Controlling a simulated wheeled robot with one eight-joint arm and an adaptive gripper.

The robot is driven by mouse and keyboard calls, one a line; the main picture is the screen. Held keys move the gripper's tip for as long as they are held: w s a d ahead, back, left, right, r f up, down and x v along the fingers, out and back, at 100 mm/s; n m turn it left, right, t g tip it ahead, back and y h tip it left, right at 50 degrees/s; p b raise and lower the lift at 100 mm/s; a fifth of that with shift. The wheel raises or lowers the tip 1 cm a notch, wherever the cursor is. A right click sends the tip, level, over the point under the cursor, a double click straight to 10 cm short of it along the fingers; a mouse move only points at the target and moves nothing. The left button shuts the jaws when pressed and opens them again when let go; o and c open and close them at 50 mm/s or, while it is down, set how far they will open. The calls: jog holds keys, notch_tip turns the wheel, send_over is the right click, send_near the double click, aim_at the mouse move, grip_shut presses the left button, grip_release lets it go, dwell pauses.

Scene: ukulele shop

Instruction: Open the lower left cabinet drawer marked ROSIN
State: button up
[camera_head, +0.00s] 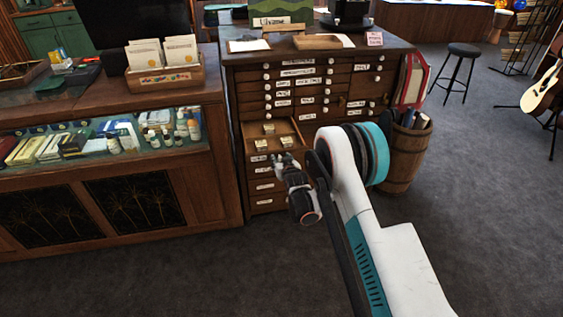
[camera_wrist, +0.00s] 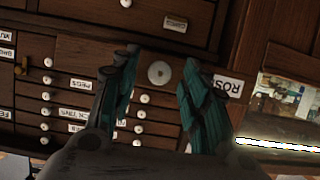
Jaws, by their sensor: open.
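The wooden cabinet (camera_head: 310,72) has rows of small labelled drawers with white knobs. In the head view a lower left drawer (camera_head: 284,131) stands pulled out, with several small boxes inside. Its label is too small to read there. My gripper (camera_head: 283,160) is at the front of this drawer. In the wrist view my gripper (camera_wrist: 153,88) is open, with a round pale knob (camera_wrist: 158,73) in the gap between its fingers. A label reading "ROS" (camera_wrist: 229,84) shows beside the right finger, its end hidden. I cannot tell whether the fingers touch the knob.
A glass display counter (camera_head: 110,180) stands close on the left; its case also shows in the wrist view (camera_wrist: 285,100). A wooden barrel (camera_head: 405,155) stands right of the cabinet. A stool (camera_head: 462,65) and guitar (camera_head: 542,88) are farther right. The front floor is clear.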

jog(key=v, duration=1.2)
dwell(0.3)
